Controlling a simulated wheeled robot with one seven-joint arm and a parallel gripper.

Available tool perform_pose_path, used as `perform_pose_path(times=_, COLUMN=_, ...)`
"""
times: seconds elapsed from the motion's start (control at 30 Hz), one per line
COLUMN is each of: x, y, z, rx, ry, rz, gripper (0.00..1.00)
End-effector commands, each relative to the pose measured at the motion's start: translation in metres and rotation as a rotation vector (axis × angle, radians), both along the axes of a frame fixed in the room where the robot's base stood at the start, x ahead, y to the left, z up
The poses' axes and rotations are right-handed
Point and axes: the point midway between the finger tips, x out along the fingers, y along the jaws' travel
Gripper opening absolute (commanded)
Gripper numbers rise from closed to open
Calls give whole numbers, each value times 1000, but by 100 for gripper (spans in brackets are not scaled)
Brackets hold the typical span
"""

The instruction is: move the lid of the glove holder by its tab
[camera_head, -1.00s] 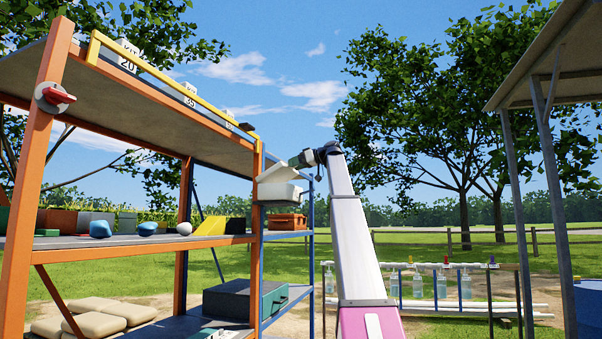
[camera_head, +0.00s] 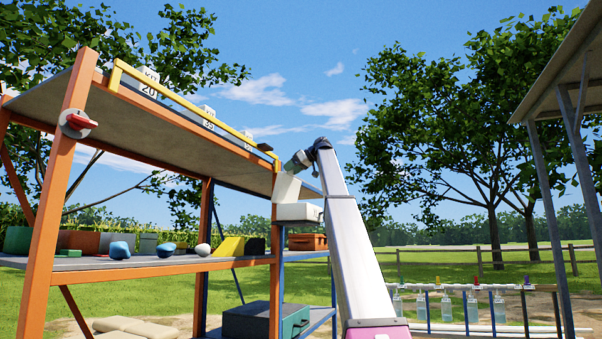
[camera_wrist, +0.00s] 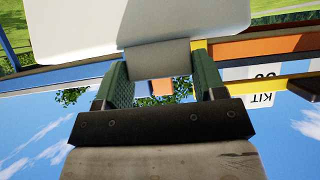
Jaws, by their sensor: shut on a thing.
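The white glove holder (camera_head: 299,213) is at the right end of the orange shelf frame in the head view. Its white lid (camera_head: 286,187) stands tilted up above the box, with a gap showing between them. My gripper (camera_head: 297,164) is at the lid's upper edge. In the wrist view my gripper (camera_wrist: 157,74) has its two green-padded fingers on either side of the lid's tab (camera_wrist: 158,58), shut on it. The lid (camera_wrist: 140,22) fills the top of that view. The inside of the holder is hidden.
The orange shelf post (camera_head: 276,260) stands close beside the holder. A yellow-edged upper shelf (camera_head: 190,108) with number labels is just left of my gripper. An orange tray (camera_head: 307,242) lies below the holder.

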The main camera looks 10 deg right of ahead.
Motion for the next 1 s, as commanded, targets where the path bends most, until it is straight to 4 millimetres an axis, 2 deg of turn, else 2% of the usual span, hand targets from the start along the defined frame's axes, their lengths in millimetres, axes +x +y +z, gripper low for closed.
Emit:
perform_pose_path(times=0.1, x=6, y=14, z=5, rx=-43, ry=28, rz=2, gripper=21)
perform_pose_path(times=0.3, x=9, y=26, z=5, rx=-90, ry=60, rz=0, gripper=21)
perform_pose_path(times=0.8, x=9, y=29, z=4, rx=-106, ry=72, rz=0, gripper=21)
perform_pose_path(times=0.83, x=9, y=29, z=4, rx=-106, ry=72, rz=0, gripper=67)
perform_pose_path(times=0.9, x=9, y=29, z=4, rx=-107, ry=72, rz=0, gripper=89)
perform_pose_path(times=1.0, x=8, y=29, z=3, rx=-107, ry=72, rz=0, gripper=89)
